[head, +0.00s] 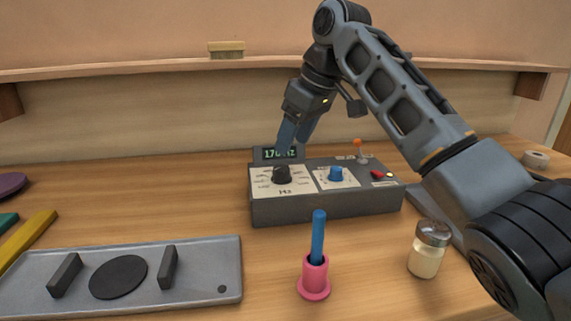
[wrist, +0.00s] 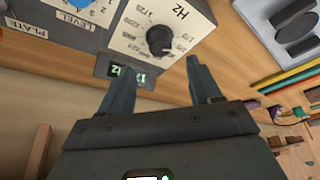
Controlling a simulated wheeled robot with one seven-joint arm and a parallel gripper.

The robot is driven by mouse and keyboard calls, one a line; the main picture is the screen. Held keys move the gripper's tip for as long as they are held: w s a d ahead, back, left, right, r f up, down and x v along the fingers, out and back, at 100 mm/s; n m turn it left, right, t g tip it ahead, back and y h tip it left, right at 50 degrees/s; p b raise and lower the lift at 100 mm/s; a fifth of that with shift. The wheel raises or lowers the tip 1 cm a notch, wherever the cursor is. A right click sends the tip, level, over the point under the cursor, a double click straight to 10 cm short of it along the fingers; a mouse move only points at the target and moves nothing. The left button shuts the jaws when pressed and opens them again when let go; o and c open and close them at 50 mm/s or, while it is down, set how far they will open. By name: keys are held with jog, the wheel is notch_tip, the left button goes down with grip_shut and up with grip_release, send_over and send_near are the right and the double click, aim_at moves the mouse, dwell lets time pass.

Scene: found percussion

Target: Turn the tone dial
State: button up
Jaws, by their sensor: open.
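The tone dial (head: 282,174) is a black knob on a cream plate marked Hz, on the left of a grey control box (head: 330,206). In the wrist view the dial (wrist: 160,41) has a white pointer line and lies just beyond the fingertips, roughly between them. My gripper (head: 292,144) is open, its blue-grey fingers angled down just above and behind the dial. In the wrist view my gripper (wrist: 158,68) holds nothing, and I see no contact with the dial. A small green display (head: 279,153) behind the dial reads about 170 Hz, partly hidden by a finger.
A blue level knob (head: 336,173), an orange-tipped toggle (head: 358,146) and a red switch (head: 378,174) share the box. In front stand a pink holder (head: 314,275) with a blue stick and a shaker jar (head: 428,250). A grey tray (head: 215,270) lies front left.

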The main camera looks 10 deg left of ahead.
aim_at(282, 168)
jog(key=x, duration=0.7)
jog(key=shift+a+f, duration=0.1)
jog(key=shift+f, duration=0.05)
jog(key=shift+c, duration=0.4)
jog(key=c, duration=0.9)
jog(key=shift+c, duration=0.2)
jog(key=m+p, duration=0.1)
jog(key=p, duration=0.1)
jog(key=m+p, duration=0.1)
jog(key=p, duration=0.1)
jog(key=shift+s+a+r+t, duration=0.1)
jog(key=shift+s+r+t, duration=0.05)
jog(key=shift+r+t, duration=0.15)
jog(key=m+h+p, duration=0.1)
jog(key=m+p, duration=0.1)
jog(key=p, duration=0.1)
jog(key=shift+f+m+t, duration=0.1)
jog(key=shift+m+t, duration=0.3)
jog(key=shift+f+m+p, duration=0.1)
jog(key=shift+m+p, duration=0.4)
jog(key=shift+p, duration=0.15)
